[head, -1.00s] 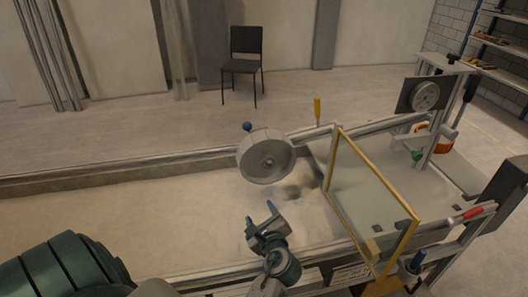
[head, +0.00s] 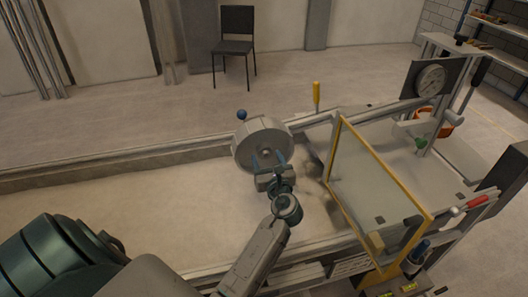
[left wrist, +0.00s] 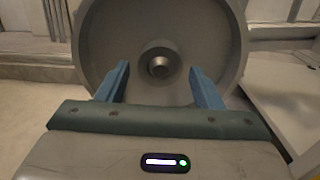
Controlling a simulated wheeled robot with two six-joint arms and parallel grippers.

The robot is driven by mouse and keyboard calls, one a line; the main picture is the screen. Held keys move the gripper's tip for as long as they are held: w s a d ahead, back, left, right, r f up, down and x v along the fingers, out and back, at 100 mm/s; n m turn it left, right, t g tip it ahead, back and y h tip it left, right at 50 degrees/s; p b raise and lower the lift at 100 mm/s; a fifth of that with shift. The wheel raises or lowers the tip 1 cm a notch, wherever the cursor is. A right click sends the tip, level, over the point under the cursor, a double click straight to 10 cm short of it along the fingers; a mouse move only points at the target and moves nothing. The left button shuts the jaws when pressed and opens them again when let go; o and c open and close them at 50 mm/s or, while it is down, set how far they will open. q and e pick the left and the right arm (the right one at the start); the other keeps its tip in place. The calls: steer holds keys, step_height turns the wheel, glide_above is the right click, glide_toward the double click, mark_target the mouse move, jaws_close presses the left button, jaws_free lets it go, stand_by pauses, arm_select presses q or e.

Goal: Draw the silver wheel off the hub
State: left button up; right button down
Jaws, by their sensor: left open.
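The silver wheel (head: 263,136) is a grey disc with a raised rim and a round boss at its centre. It sits above the sandbed near its far rail. In the left wrist view the wheel (left wrist: 215,40) fills the upper middle, with its boss (left wrist: 160,63) between the fingers. My left gripper (head: 268,161) is open in front of the wheel's face, its two blue fingers pointing at it. The fingers (left wrist: 160,80) stand either side of the boss, apart from it. The hub behind the wheel is hidden. My right gripper is not in view.
A yellow-framed clear panel (head: 380,190) stands across the bed to the right of the wheel. A blue knob (head: 241,114) and a yellow handle (head: 316,93) rise near the far rail. A dial gauge (head: 430,78) stands farther right. The sand (head: 130,205) at left is clear.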

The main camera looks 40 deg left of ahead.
arm_select(q)
steer(key=shift+w+a+r, duration=0.25)
steer(key=shift+w+a, duration=0.2)
steer(key=shift+a, duration=0.05)
steer(key=shift+w+a+f, duration=0.1)
steer(key=shift+w+a, duration=0.05)
steer(key=shift+a, duration=0.15)
steer(key=c, duration=0.7)
steer(key=shift+c, duration=0.9)
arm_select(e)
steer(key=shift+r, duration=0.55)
arm_select(q)
steer(key=shift+p, duration=0.6)
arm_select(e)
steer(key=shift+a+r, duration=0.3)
arm_select(q)
steer(key=shift+d, duration=0.15)
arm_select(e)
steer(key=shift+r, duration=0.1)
